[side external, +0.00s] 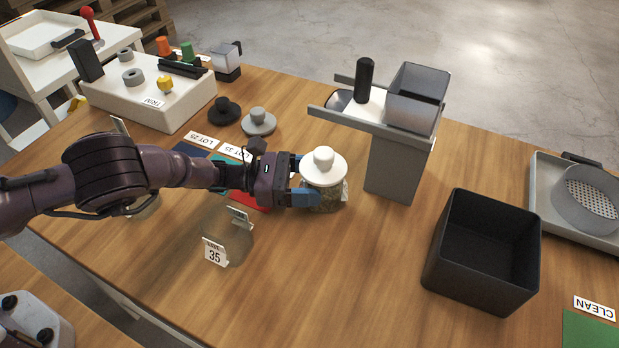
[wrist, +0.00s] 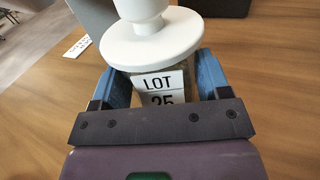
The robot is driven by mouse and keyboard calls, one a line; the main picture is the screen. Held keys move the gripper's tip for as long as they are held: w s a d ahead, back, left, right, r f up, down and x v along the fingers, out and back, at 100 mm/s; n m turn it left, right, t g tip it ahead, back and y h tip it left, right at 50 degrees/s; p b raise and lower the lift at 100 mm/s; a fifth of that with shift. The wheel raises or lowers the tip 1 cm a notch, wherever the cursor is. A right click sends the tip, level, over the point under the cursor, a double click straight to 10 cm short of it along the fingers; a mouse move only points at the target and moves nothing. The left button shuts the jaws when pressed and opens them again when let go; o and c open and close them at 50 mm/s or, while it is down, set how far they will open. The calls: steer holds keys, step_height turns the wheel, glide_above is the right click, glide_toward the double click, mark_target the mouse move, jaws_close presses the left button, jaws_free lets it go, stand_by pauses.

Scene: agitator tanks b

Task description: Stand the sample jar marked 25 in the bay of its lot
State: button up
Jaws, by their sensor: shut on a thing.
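The sample jar (side external: 324,199) is clear with dark contents and a white knobbed lid (side external: 323,168). In the wrist view its label (wrist: 160,86) reads LOT 25, the number partly hidden by my gripper. My gripper (side external: 303,181) is shut on the jar, a blue finger on each side below the lid. The jar is upright; I cannot tell whether it touches the table. The LOT 25 sign (side external: 201,140) stands behind a dark blue bay (side external: 188,149). The LOT 35 sign (side external: 235,153) is beside it, with a teal bay and a red bay (side external: 266,208) partly hidden by my arm.
A clear jar marked 35 (side external: 214,253) stands in front of my arm. A grey hopper stand (side external: 397,165) is right of the held jar, then a black bin (side external: 480,255). Dark (side external: 224,111) and grey (side external: 259,122) knobbed lids lie behind the bays.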

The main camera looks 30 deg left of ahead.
steer(key=o, duration=1)
steer(key=shift+f, duration=0.1)
